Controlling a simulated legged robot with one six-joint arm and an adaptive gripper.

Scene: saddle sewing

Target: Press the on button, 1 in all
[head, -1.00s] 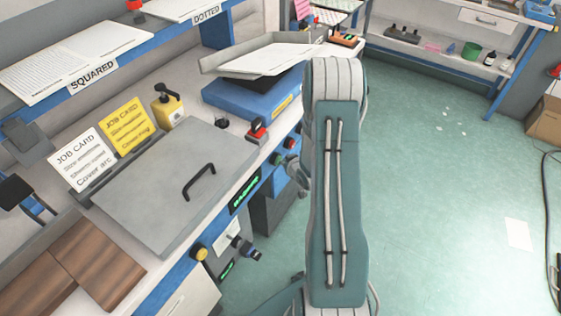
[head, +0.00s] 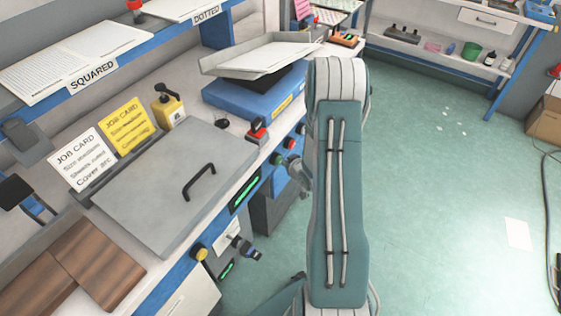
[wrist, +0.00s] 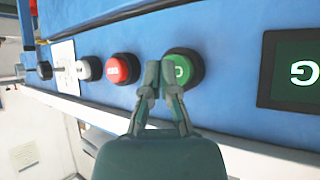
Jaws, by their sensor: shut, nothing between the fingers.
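The green button (wrist: 183,66) with a pale, partly hidden marking sits in a dark ring on the blue front panel. It also shows in the head view (head: 277,159). In the wrist view my gripper (wrist: 161,68) is shut and empty, its fingertips together in front of the left part of the green button, covering some of its face. I cannot tell whether they touch it. The red button (wrist: 123,69) is to the left of the fingertips, with pale lettering. In the head view the fingertips are not clear behind my arm.
A dark display (wrist: 292,70) with a green sign is right of the green button. A grey lid (head: 165,190) with a handle covers part of the bench.

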